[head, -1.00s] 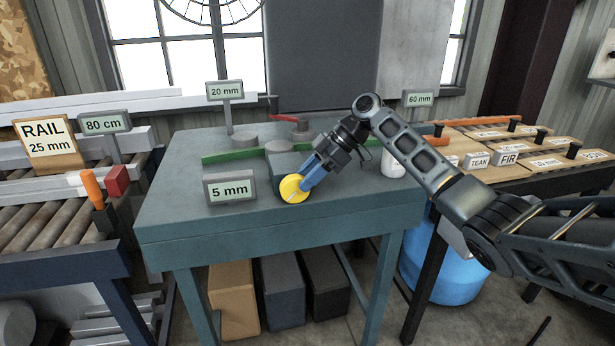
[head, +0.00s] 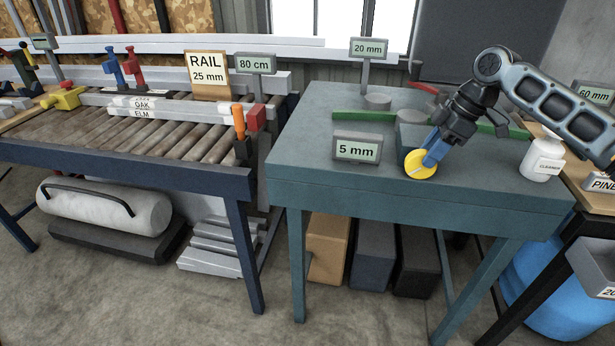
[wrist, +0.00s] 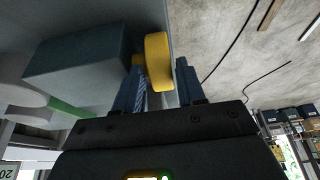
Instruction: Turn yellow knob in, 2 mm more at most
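The yellow knob (head: 420,164) is a round disc at the front of a grey-blue block (head: 411,134) on the teal table (head: 300,165). In the wrist view the knob (wrist: 158,60) shows edge-on, beside the block (wrist: 85,65). My gripper (head: 433,150) comes down from the upper right, its blue fingers at the knob's upper right edge. In the wrist view one finger of my gripper (wrist: 160,82) is on each side of the knob. The left finger looks against it; a thin gap seems to show at the right. Whether they clamp it is unclear.
A 5 mm sign (head: 357,148) stands just left of the knob. A green bar (head: 365,117) lies behind it, with a 20 mm sign (head: 369,48) further back. A white bottle (head: 542,158) stands right of my gripper. A roller table (head: 190,150) is at left.

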